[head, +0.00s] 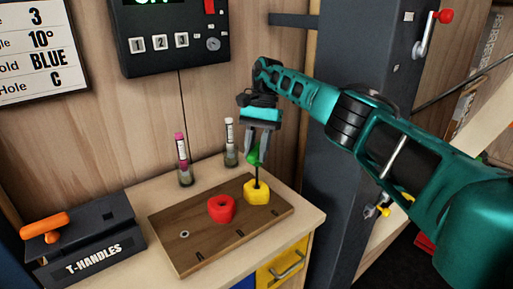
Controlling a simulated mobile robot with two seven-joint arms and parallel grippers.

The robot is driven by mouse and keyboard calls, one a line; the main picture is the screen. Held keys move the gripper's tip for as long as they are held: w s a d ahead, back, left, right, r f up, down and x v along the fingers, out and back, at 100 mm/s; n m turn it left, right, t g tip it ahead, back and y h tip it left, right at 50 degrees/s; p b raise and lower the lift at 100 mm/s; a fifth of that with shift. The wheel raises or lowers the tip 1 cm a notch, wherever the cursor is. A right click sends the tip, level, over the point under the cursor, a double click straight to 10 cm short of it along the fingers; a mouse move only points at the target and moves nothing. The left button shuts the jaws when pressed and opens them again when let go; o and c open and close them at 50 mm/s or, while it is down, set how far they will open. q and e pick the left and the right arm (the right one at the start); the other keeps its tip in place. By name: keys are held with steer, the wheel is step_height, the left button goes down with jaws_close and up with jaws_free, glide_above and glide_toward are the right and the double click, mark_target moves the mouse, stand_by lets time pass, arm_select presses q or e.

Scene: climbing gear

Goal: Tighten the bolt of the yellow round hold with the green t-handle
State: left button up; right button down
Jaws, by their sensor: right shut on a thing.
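The yellow hold (257,192) sits on the wooden board (190,251) at its right end. The green t-handle (254,156) stands upright above it, its dark shaft reaching down to the middle of the yellow hold. My right gripper (259,154) is shut on the green handle from above. The shaft's tip is hidden in the hold, so I cannot tell how deep it sits. My left gripper is not in view.
A red hold (221,208) sits beside the yellow one on the board. A T-HANDLES box (97,261) with an orange t-handle (45,226) stands at left. Two tubes (184,160) stand behind the board. A dark post (343,190) rises at right.

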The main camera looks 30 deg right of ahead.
steer(key=shift+f+m+t, duration=0.15)
steer(key=shift+m+t, duration=0.25)
steer(key=shift+m, duration=0.5)
steer(key=m+t, duration=0.1)
steer(key=m, duration=0.2)
steer(key=shift+y, duration=0.3)
steer(key=m+t, duration=0.2)
steer(key=m, duration=0.4)
steer(key=shift+w, duration=0.1)
steer(key=m+t, duration=0.1)
steer(key=m, duration=0.1)
steer(key=m+t+h, duration=0.1)
steer(key=m, duration=0.2)
steer(key=shift+f+m+h, duration=0.1)
steer(key=shift+m+h, duration=0.2)
steer(key=m, duration=0.2)
steer(key=m+t+h, duration=0.1)
steer(key=m, duration=0.2)
steer(key=shift+w+h, duration=0.1)
steer(key=shift+h, duration=0.2)
